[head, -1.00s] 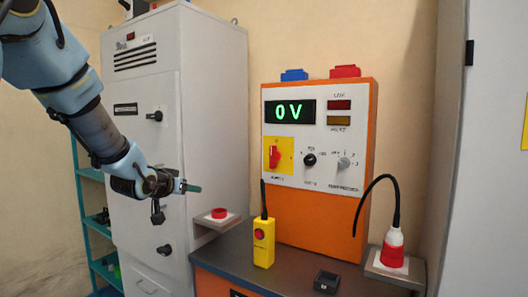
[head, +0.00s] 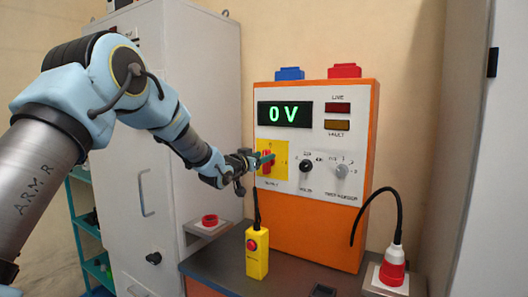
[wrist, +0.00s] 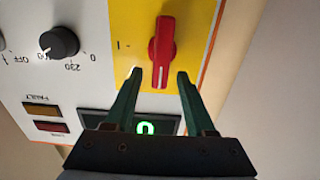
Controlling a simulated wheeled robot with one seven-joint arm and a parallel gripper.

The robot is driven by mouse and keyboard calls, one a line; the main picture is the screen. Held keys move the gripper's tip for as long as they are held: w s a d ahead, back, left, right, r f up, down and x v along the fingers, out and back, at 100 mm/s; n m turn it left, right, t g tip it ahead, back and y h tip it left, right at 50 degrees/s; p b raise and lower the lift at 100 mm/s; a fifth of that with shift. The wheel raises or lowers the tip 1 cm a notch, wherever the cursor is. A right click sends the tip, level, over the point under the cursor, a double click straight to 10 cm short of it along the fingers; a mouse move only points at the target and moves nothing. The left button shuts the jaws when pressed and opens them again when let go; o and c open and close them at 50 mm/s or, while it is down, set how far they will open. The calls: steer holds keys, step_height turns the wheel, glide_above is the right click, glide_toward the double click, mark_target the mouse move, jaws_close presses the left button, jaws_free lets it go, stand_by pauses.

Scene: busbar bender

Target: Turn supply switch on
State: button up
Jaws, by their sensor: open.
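The supply switch is a red handle (head: 266,165) on a yellow plate (head: 279,175) on the orange-and-white supply cabinet (head: 305,225). In the wrist view, the red handle (wrist: 165,40) stands roughly vertical, with a black mark to its left on the yellow plate (wrist: 205,20). My gripper (head: 265,158) is at the switch in the head view and partly covers it. In the wrist view, my gripper (wrist: 158,76) is open, with its green fingers on either side of the handle's near end. Gaps show between the fingers and the handle. The display (head: 285,114) reads 0 V.
A black knob (head: 306,166) and a grey knob (head: 342,171) sit right of the switch. A yellow pendant (head: 257,252) stands below, and a red plug (head: 392,268) is at the right. A red button (head: 210,220) sits by the grey cabinet.

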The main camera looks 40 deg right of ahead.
steer(key=shift+w+d, duration=0.2)
steer(key=shift+d, duration=0.35)
jaws_close()
